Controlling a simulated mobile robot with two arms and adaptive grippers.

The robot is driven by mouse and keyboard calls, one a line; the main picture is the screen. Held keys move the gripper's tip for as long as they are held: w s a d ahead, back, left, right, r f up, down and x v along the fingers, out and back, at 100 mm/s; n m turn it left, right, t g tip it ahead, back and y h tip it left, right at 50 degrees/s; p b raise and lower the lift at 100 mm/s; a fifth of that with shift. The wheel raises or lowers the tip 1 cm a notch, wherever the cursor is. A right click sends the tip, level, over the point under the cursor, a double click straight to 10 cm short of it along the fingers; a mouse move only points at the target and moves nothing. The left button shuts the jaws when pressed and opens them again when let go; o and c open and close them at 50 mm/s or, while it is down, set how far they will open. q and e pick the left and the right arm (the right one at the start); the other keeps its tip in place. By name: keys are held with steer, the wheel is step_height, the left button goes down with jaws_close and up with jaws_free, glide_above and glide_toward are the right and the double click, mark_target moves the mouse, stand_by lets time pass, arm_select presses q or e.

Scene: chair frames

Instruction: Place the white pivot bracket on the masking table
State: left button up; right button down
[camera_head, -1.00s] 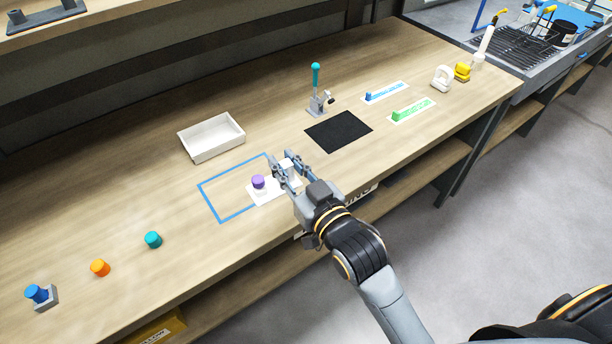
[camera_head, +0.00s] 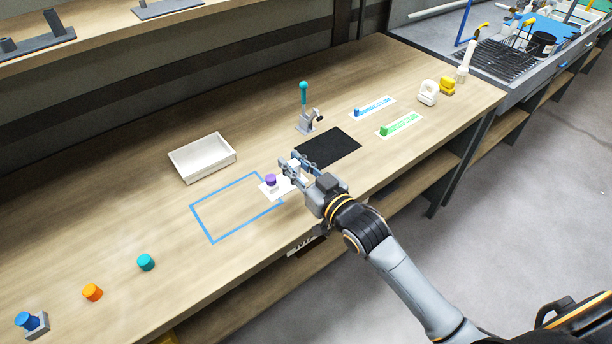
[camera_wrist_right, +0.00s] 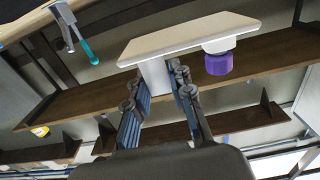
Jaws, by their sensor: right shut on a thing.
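My right gripper (camera_head: 297,170) is shut on the white pivot bracket (camera_head: 270,189), holding it by an upright white block. In the right wrist view the bracket is a flat white plate (camera_wrist_right: 190,38) with a purple cap (camera_wrist_right: 219,63) at its right part. The fingers (camera_wrist_right: 158,85) close on the block under the plate. The bracket appears raised above the wooden bench (camera_head: 120,220), near the right end of a blue rectangular outline (camera_head: 202,223). I cannot tell which surface is the masking table. My left gripper is not in view.
A white tray (camera_head: 202,157) stands behind the outline. A black mat (camera_head: 328,147) and a grey toggle clamp with a teal handle (camera_head: 304,97) are to the right. Teal (camera_head: 146,262), orange (camera_head: 92,292) and blue (camera_head: 27,319) caps stand at the left. The outline's interior is clear.

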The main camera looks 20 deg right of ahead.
steer(key=w+d+f, duration=0.2)
steer(key=f, duration=0.1)
steer(key=d+f, duration=0.1)
steer(key=f, duration=0.1)
steer(key=shift+w+d, duration=0.15)
steer(key=shift+w, duration=0.25)
steer(key=shift+w+d+f, duration=0.15)
steer(key=shift+d+f, duration=0.05)
steer(key=shift+f, duration=0.4)
steer(key=shift+w+d+f, duration=0.1)
steer(key=shift+d+f, duration=0.05)
steer(key=shift+f, duration=1)
steer(key=shift+f, duration=0.15)
steer(key=c, duration=1.6)
jaws_free()
steer(key=shift+f, duration=0.15)
steer(key=o, duration=0.4)
